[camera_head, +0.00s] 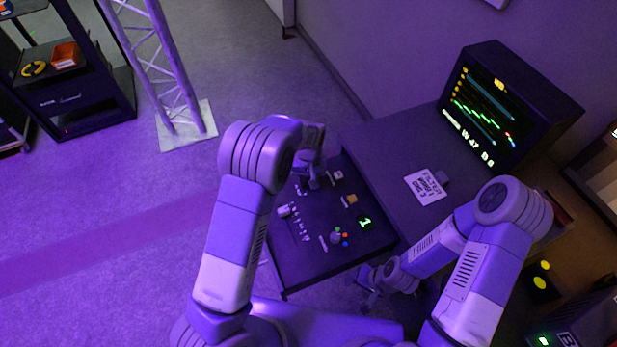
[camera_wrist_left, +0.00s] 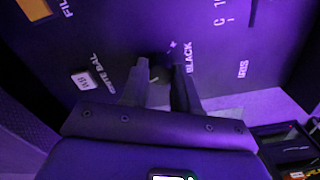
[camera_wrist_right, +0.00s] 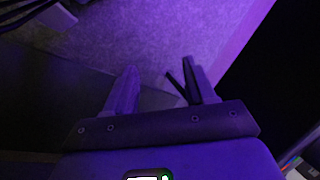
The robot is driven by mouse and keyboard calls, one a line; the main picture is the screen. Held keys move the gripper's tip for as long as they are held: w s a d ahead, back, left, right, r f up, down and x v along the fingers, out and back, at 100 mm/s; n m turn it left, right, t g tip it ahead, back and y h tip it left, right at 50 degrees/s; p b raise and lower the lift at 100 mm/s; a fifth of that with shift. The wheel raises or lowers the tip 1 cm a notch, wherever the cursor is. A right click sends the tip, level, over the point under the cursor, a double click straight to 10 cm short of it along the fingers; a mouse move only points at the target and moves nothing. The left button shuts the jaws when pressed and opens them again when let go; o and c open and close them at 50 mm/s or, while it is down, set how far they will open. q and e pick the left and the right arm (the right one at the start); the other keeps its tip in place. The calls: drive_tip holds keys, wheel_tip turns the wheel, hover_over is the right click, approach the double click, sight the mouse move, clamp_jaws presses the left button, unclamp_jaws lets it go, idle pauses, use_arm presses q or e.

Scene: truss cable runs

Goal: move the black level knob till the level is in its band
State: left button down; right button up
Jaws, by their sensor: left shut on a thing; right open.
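The dark control panel (camera_head: 315,262) stands below the monitor in the head view. My left gripper (camera_head: 314,180) is over its far edge. In the left wrist view its fingers (camera_wrist_left: 160,88) are shut on the black level knob (camera_wrist_left: 162,62), dark and hard to make out, beside the word BLACK. The monitor (camera_head: 487,112) shows a sloping green trace between pale lines, a short red-orange mark at right, and small text that seems to read W 47 and B 8. My right gripper (camera_head: 372,288) is open and empty beside the panel; its fingers also show in the right wrist view (camera_wrist_right: 158,85).
The panel also bears a lit green 1 (camera_head: 365,222), coloured buttons and small switches. A white note card (camera_head: 426,187) lies on the desk before the monitor.

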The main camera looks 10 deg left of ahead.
use_arm(q)
drive_tip(key=c, duration=0.8)
unclamp_jaws()
drive_tip(key=shift+c, duration=0.2)
wheel_tip(320, 180, up, 8)
drive_tip(key=shift+f+p, duration=0.2)
drive_tip(key=shift+p, duration=0.9)
